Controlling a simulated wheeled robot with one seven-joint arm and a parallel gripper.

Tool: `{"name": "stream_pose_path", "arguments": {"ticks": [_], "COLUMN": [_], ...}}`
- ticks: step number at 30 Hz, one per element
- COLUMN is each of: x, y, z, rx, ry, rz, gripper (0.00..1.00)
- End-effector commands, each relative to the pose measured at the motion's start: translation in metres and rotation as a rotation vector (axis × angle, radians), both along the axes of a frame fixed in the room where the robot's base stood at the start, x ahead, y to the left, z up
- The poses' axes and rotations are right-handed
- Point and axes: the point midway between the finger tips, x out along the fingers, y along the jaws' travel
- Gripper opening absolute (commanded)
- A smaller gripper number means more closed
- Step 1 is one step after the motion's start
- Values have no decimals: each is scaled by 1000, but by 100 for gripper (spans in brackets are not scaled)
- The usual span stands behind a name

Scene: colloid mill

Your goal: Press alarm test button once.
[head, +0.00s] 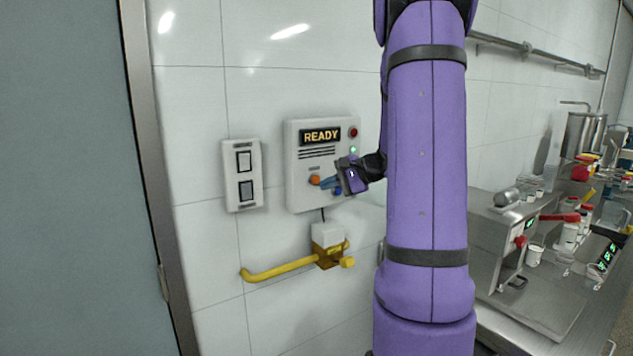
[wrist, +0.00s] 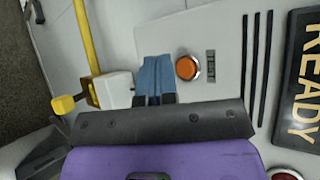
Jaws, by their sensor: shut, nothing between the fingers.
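A pale alarm panel (head: 300,196) is on the tiled wall, with a lit "READY" display (head: 321,136). In the wrist view the fingertips (wrist: 156,60) are left of the button, with a small gap in the picture; contact with the panel cannot be told.
A red button or lamp (head: 353,132) and a green light (head: 352,149) are on the panel's right. A yellow pipe (head: 280,269) with a valve runs below. A cluttered steel bench (head: 530,308) stands at right.

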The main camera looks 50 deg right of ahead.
Motion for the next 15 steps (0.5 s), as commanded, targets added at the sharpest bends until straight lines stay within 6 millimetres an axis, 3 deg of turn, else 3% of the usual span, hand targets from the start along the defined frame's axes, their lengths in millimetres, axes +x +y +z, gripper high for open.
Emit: {"name": "stream_pose_path", "arguments": {"ticks": [6, 15], "x": [13, 16], "y": [-3, -4], "z": [0, 0], "rx": [0, 0], "ry": [0, -1], "rz": [0, 0], "gripper": [0, 0]}}
